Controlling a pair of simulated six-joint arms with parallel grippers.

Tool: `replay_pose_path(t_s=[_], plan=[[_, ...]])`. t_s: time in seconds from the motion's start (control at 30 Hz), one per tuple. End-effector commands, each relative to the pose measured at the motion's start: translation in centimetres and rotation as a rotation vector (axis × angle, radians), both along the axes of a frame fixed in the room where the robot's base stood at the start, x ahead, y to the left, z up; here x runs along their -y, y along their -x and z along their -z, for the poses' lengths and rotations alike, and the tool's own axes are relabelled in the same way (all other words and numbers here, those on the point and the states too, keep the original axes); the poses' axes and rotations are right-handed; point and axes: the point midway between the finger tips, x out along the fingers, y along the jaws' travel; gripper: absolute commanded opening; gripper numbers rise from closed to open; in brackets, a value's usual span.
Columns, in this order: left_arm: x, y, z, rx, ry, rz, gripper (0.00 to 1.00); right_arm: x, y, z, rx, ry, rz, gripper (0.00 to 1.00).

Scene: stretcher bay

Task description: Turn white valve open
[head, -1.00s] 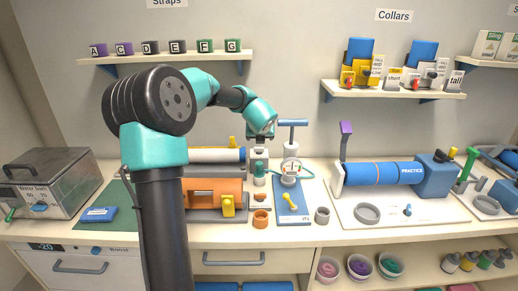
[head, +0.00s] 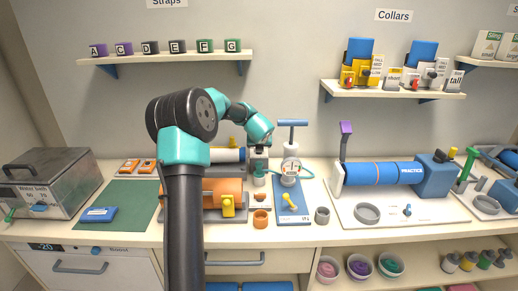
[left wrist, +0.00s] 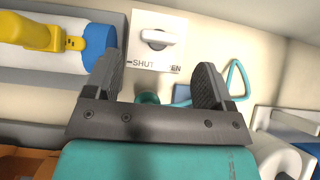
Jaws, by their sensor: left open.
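The white valve (left wrist: 160,38) is a white knob with a short bar on a pale square plate (left wrist: 150,58). The plate is marked SHUT on the left, with only the end of OPEN showing on the right. The bar lies roughly sideways in the left wrist view. My left gripper (left wrist: 160,80) is open, its two dark fingers apart and pointing at the plate, with nothing visibly gripped. In the head view my left gripper (head: 258,151) hangs above the back of the counter, left of the pump, and hides most of the valve. The right gripper is out of view.
A white hand pump (head: 290,165) with a blue handle stands just right of my gripper. A white and blue cylinder with a yellow clamp (left wrist: 50,35) lies left of the valve.

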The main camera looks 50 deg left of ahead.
Motion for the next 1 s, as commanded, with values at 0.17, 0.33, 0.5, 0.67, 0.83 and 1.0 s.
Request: replay_pose_path(t_s=[0.17,0.33,0.5,0.67,0.83,1.0], plan=[[-1.5,-1.4,2.2,-0.001,0.001,0.0,0.77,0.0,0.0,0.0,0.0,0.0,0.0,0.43],[-2.8,-2.4,3.8,-0.002,0.0,0.0,0.77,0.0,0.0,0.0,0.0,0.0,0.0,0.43],[-3.3,-3.0,4.5,0.0,0.0,0.0,0.77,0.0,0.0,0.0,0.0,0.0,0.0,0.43],[-3.4,-3.1,4.6,0.001,0.0,0.001,0.77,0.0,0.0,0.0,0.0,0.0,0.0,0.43],[-3.4,-3.0,4.5,0.001,0.0,0.001,0.74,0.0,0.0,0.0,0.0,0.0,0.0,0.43],[-3.4,-3.0,4.5,0.0,0.0,0.001,0.57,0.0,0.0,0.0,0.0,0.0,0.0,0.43]])
